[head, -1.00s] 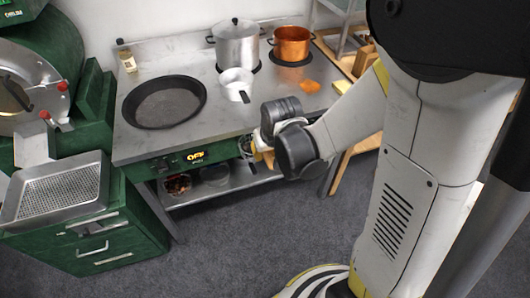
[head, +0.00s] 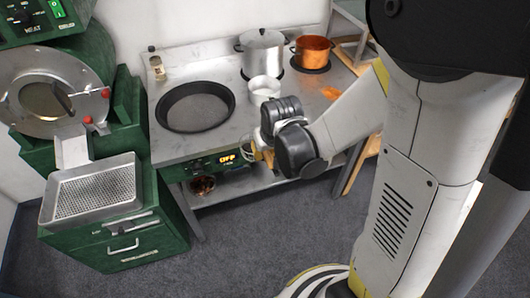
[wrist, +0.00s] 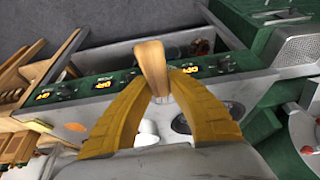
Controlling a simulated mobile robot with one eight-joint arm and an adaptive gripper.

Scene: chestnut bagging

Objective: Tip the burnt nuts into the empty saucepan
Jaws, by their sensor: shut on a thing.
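My gripper (wrist: 160,100) is shut on a light wooden handle (wrist: 152,62), which stands up between its yellow fingers in the wrist view. What the handle belongs to is hidden. In the head view my gripper (head: 261,152) is in front of the stove's front edge, right of the lit display. A small pale saucepan (head: 264,88) stands on the stove top behind it; its inside looks light and bare. Reddish-brown pieces, perhaps the burnt nuts, lie in a dark container (head: 203,186) on the shelf under the stove.
A wide black pan (head: 195,106) is on the stove's left. A steel stockpot (head: 261,54) and a copper pot (head: 313,53) stand at the back. A green roaster with a perforated tray (head: 95,190) is at the left.

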